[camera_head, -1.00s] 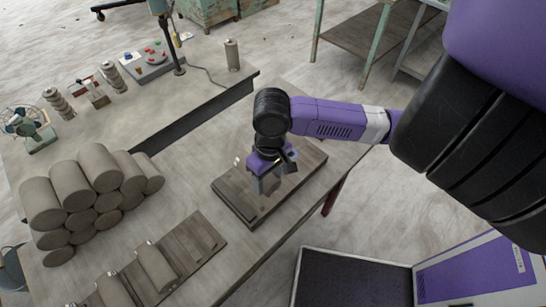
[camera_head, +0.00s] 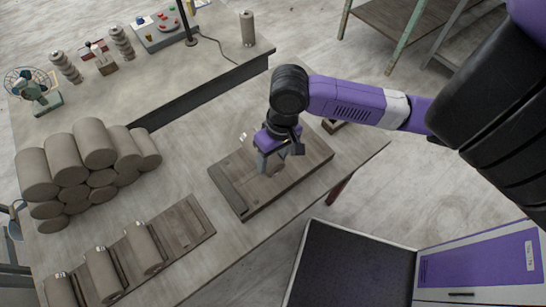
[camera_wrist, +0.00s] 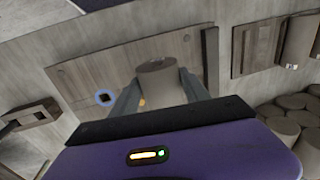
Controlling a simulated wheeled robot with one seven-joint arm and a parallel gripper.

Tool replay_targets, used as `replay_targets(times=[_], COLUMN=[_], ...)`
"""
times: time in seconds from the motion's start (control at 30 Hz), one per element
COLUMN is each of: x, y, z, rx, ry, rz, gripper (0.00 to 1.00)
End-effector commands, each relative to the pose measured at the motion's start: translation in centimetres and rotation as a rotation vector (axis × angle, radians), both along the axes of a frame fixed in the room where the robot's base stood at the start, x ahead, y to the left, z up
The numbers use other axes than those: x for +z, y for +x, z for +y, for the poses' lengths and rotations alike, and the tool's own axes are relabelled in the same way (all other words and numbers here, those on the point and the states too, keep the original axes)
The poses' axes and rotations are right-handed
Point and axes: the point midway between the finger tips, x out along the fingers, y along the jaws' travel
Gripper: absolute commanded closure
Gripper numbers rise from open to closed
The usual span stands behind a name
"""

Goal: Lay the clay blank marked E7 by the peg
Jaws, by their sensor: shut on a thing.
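My gripper (camera_head: 270,166) is shut on a grey-brown clay blank (camera_wrist: 160,80), which shows between its two fingers in the wrist view. In the head view the gripper hangs over a wooden board (camera_head: 236,191) and hides much of the blank. I cannot read any E7 mark. Whether the blank touches the board cannot be told. A blue ring with a dark middle (camera_wrist: 104,97) shows left of the blank in the wrist view. I cannot make out the peg with certainty.
A rack (camera_head: 196,222) with several clay blanks lies at the table's near left. A stack of clay cylinders (camera_head: 95,145) stands behind it. A small dark block (camera_head: 334,126) lies by the board's far right corner. The bench top between stack and board is clear.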

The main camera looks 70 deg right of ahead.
Motion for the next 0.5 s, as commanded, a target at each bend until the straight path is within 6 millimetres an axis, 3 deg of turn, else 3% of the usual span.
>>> replay_targets(times=[0.5], x=[-3.6], y=[0.0], z=[0.0], rx=[-0.001], ry=[0.0], rz=[-0.001], gripper=[1.0])
